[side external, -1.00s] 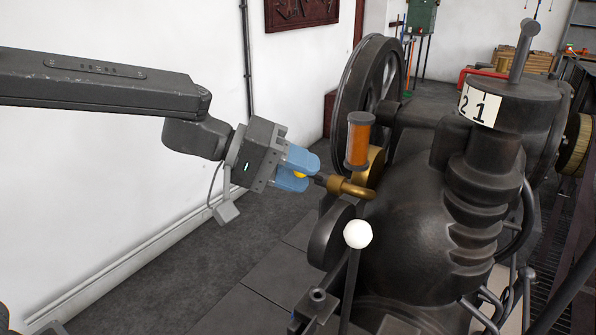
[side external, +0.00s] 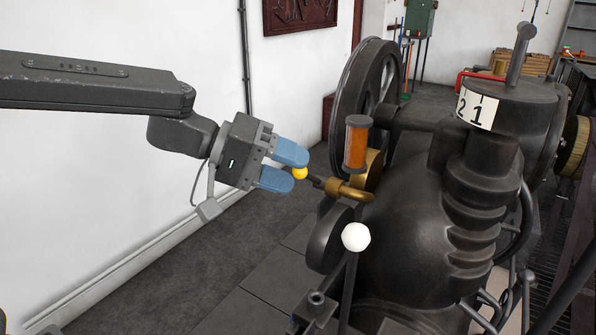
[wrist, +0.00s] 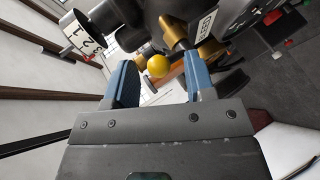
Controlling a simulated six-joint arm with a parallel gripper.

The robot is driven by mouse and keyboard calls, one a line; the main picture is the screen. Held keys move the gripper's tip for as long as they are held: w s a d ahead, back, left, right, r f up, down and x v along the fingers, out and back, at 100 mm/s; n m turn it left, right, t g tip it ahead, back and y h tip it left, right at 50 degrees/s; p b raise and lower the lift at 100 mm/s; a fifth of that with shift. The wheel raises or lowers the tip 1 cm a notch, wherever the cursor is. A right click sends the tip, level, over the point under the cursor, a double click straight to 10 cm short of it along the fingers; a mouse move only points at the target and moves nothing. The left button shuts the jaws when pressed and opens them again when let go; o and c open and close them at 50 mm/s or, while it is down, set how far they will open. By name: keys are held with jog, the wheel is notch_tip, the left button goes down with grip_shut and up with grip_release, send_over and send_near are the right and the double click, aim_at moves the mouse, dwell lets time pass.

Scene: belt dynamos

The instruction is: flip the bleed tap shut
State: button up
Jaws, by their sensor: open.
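The bleed tap is a brass fitting (side external: 348,191) on the side of the dark machine, with a short dark lever ending in a yellow ball (side external: 300,173). My gripper (side external: 292,167) is open with blue fingers, just left of the yellow ball. In the side view the ball sits by the fingertips, partly against the upper finger's outline. In the wrist view the yellow ball (wrist: 158,65) shows between the two spread fingers, near their tips, with a gap to each side. Whether a finger touches it is unclear.
An amber glass cylinder (side external: 356,145) stands just above the brass fitting. A white ball knob on a lever (side external: 355,237) is below right. A large flywheel (side external: 362,95) is behind. Free floor and wall lie left of the machine.

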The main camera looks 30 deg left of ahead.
jog(key=v, duration=1.1)
jog(key=shift+s+a+r, duration=0.2)
jog(key=shift+s+a, duration=0.05)
jog(key=shift+c, duration=0.4)
